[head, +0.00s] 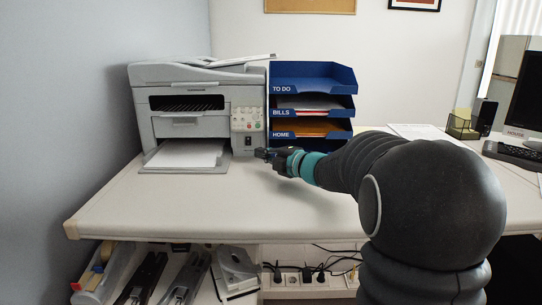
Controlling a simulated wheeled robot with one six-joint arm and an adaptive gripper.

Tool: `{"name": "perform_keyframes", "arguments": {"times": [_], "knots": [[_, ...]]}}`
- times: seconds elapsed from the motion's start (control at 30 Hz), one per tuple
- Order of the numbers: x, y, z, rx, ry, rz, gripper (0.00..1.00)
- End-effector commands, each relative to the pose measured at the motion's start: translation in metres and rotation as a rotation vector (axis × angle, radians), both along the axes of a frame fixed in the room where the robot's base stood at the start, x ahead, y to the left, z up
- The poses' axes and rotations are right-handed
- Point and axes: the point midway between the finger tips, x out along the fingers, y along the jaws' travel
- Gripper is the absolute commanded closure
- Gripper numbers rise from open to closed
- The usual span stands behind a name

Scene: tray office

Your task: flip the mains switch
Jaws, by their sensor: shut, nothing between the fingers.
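A grey printer (205,72) stands at the back left of the desk. On the lower right of its front is a small dark rocker switch (248,141), below a panel of coloured buttons (247,119). Which way the switch is tipped is too small to tell. My gripper (260,153) is shut and empty. In the picture its tip is just right of and a little below the switch, close to the printer's front. I cannot tell whether it touches.
A blue letter tray stack (312,77) stands right of the printer, behind my gripper. Paper (185,153) lies on the printer's output tray. The desk front (190,205) is clear. Sockets with plugs (292,278) are below the desk. A monitor (527,95) stands far right.

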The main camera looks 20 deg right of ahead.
Motion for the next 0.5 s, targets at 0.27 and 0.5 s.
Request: {"name": "perform_keyframes", "arguments": {"times": [0.27,0.5], "knots": [[0.046,0.026,-0.005,0.000,0.000,0.001,1.00],[0.072,0.015,-0.008,0.000,0.000,-0.001,1.00]]}}
